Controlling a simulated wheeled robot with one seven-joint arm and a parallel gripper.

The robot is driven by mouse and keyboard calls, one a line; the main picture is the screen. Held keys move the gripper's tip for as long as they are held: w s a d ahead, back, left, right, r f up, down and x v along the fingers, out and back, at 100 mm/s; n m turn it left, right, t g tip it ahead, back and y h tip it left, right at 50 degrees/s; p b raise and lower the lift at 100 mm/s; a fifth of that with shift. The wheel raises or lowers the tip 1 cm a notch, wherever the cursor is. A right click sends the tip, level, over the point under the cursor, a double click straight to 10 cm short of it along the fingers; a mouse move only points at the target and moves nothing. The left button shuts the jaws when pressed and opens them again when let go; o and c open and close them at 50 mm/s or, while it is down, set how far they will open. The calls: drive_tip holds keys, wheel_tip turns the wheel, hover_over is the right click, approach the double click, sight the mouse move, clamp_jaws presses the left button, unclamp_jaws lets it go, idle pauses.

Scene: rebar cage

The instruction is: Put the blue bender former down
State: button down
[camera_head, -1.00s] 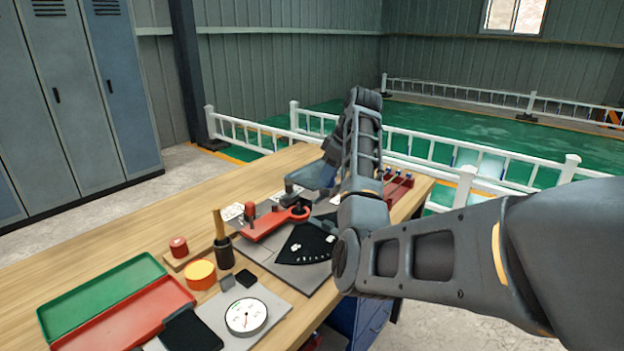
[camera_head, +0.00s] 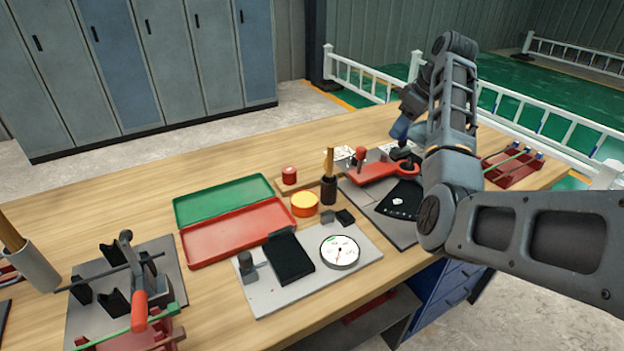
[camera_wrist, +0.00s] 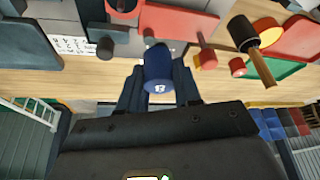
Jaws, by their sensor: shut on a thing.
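The blue bender former (camera_wrist: 158,68) is a short dark blue cylinder with a white mark on its near end. It sits between the two fingers of my gripper (camera_wrist: 159,88) in the wrist view, and my gripper is shut on it. In the head view my gripper (camera_head: 403,132) hangs over the far right part of the bench, near the red bender lever (camera_head: 375,172). My arm partly hides this area, and the gap between the former and what lies below cannot be judged.
The wooden bench (camera_head: 205,170) holds an open green and red tray (camera_head: 225,200), a dial gauge (camera_head: 340,252) on a grey plate, an orange-yellow round tub (camera_head: 304,204) and a hammer in a dark holder (camera_head: 329,188). A red rack (camera_head: 515,168) stands at the right end. Bare wood lies behind the tray.

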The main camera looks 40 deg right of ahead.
drive_tip(key=w+a+f+n+b, duration=0.2)
drive_tip(key=w+a+n+b, duration=0.1)
drive_tip(key=w+a, duration=1.3)
hover_over(304, 173)
drive_tip(key=s, duration=0.1)
drive_tip(key=shift+g+y, duration=0.3)
drive_tip(key=shift+y, duration=0.1)
drive_tip(key=f, duration=0.5)
drive_tip(key=shift+s+d, duration=0.1)
drive_tip(key=shift+s, duration=0.1)
drive_tip(key=shift+d+f+p, duration=0.1)
drive_tip(key=shift+f+p, duration=0.3)
drive_tip(key=shift+f, duration=2.05)
drive_tip(key=shift+f, duration=0.15)
drive_tip(key=c, duration=1.1)
unclamp_jaws()
drive_tip(key=shift+o, duration=0.2)
drive_tip(key=v, duration=1.2)
drive_tip(key=shift+b, duration=0.3)
drive_tip(key=shift+s, duration=0.1)
